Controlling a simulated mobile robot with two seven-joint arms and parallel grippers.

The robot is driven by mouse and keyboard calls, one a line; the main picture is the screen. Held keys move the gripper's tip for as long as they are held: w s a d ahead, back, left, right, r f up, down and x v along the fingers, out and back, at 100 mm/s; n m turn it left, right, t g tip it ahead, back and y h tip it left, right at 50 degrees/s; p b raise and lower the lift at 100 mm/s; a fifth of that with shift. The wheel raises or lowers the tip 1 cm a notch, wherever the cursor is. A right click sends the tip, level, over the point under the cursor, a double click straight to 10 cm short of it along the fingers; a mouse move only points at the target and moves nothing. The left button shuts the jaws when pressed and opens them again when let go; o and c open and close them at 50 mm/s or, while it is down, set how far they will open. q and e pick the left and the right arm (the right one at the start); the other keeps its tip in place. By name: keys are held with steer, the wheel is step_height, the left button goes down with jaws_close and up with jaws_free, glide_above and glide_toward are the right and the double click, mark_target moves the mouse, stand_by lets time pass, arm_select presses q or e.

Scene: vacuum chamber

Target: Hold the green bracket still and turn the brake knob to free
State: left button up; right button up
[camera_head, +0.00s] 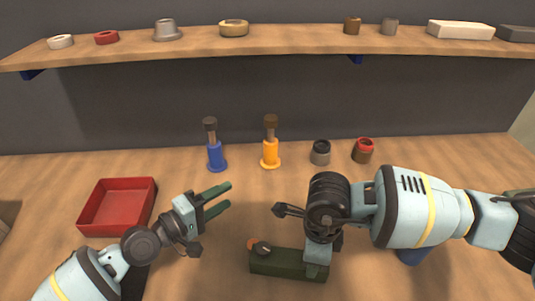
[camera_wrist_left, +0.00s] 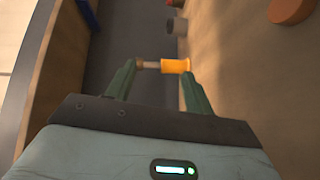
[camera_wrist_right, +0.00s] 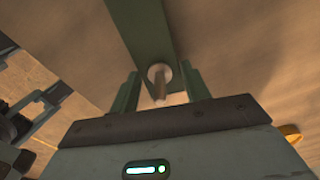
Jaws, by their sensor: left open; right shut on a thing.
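The green bracket (camera_head: 285,263) lies on the table at the lower middle of the head view. A small knob with dark and orange-red parts (camera_head: 259,247) sits on its left end; I cannot read its setting. My right gripper (camera_head: 325,262) is shut on the bracket's right part, and the arm hides some of it. In the right wrist view a green bar (camera_wrist_right: 145,30) reaches down between the fingers, with a pale round peg (camera_wrist_right: 160,75) there. My left gripper (camera_head: 224,198) is open and empty, above the table, left of and beyond the knob, apart from it.
A red tray (camera_head: 84,215) stands at left. Blue (camera_head: 216,156) and orange (camera_head: 270,153) posts stand behind, beside a grey jar (camera_head: 320,153) and red-topped jar (camera_head: 363,152). The shelf (camera_head: 290,40) holds several small parts. A reddish disc (camera_wrist_left: 291,9) shows in the left wrist view.

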arm_select(q)
steer(key=w+d+r+m+t+h, duration=0.1)
steer(key=d+r+m+h, duration=0.15)
steer(key=r+m, duration=0.45)
steer(key=d+r+m+t+h, duration=0.1)
steer(key=r+m+h, duration=0.2)
steer(key=r+m, duration=0.45)
steer(key=s+d+r+m+g+h, duration=0.2)
steer(key=m+g, duration=0.6)
steer(key=m, duration=0.5)
steer(key=s+d+r+m+g+h, duration=0.3)
steer(key=s+m+g, duration=0.5)
steer(key=m, duration=0.5)
steer(key=shift+d+r+m, duration=0.35)
steer(key=shift+d+r, duration=0.4)
steer(key=shift+d, duration=0.65)
steer(key=shift+h, duration=0.25)
